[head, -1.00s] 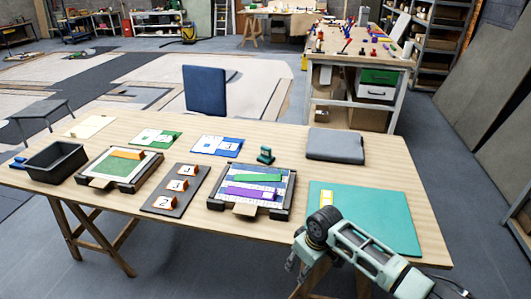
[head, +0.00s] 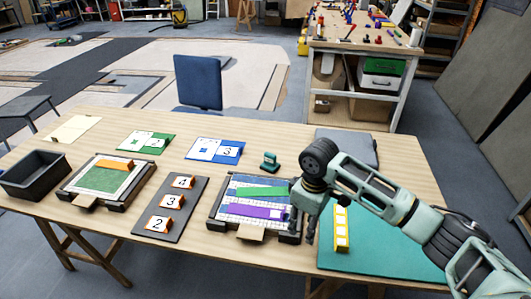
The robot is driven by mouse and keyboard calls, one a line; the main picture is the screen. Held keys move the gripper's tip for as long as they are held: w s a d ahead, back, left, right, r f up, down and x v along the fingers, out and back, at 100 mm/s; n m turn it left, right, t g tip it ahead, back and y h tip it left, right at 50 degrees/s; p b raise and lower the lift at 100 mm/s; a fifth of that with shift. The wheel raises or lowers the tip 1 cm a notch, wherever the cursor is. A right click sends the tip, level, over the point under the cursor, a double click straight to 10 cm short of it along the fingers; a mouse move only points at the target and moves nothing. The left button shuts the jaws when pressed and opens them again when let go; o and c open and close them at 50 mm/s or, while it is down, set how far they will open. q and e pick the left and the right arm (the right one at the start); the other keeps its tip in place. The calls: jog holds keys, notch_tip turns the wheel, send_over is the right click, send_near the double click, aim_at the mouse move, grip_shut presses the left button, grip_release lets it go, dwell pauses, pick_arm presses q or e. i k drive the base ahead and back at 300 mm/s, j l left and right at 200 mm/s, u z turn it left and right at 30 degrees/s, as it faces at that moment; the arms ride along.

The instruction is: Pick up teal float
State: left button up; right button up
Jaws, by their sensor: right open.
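The teal float (head: 270,162) is a small block with a raised handle. It stands on the wooden table behind the right mosaic frame (head: 215,209). My right gripper (head: 302,228) is open and points down over the right end of that frame. It is empty, in front of the float and to its right, and apart from it. My left gripper is not in view.
The right frame holds a green strip (head: 262,192) and a purple strip (head: 250,211). A grey pad (head: 350,147) lies right of the float, and a numbered blue card (head: 216,150) lies left. A teal mat (head: 375,250) bears a yellow strip (head: 341,228).

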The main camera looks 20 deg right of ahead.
aim_at(270, 164)
jog(key=i, duration=1.3)
